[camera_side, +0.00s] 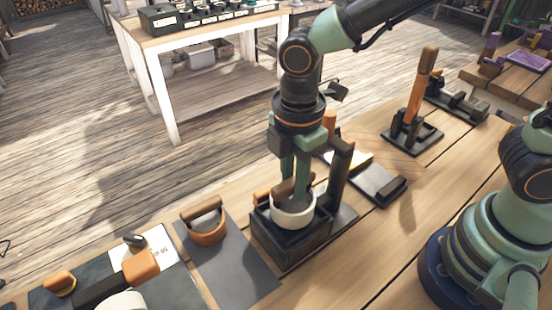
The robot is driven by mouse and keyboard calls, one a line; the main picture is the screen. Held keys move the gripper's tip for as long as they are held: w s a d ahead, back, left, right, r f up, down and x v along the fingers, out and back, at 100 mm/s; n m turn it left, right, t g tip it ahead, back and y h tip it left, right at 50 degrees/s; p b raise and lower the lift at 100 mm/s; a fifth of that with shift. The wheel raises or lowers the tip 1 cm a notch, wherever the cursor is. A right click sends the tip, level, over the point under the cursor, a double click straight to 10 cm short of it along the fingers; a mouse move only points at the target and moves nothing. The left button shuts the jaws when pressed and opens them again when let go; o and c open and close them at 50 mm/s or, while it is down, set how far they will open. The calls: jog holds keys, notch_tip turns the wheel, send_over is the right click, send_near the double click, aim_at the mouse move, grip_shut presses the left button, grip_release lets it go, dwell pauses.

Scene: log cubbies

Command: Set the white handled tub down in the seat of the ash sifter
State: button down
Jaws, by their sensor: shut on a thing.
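The white handled tub (293,215) has a brown handle on top and looks upright. My gripper (294,187) points straight down and is shut on the tub's handle. The ash sifter appears to be the dark box-like stand (288,247) with a tall dark post at its right. The tub is over the open top of this stand, and its lower edge seems to be at or just inside the rim. I cannot tell whether it touches the seat, as the front wall and the tub hide the inside.
An orange handled tub (207,232) stands on a dark mat (236,272) to the left. A white card (160,243) and an orange block (141,266) lie farther left. A lever device with an upright wooden handle (424,75) stands at right. Bare bench (350,270) lies in front.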

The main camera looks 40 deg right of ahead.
jog(key=shift+f, duration=0.55)
jog(key=c, duration=0.6)
grip_release()
jog(key=shift+f, duration=0.1)
notch_tip(320, 180, up, 12)
jog(key=w+d+m+t, duration=0.1)
jog(key=d+m+t, duration=0.4)
jog(key=d+m, duration=1.3)
jog(key=d, duration=0.2)
jog(key=shift+d+t, duration=0.3)
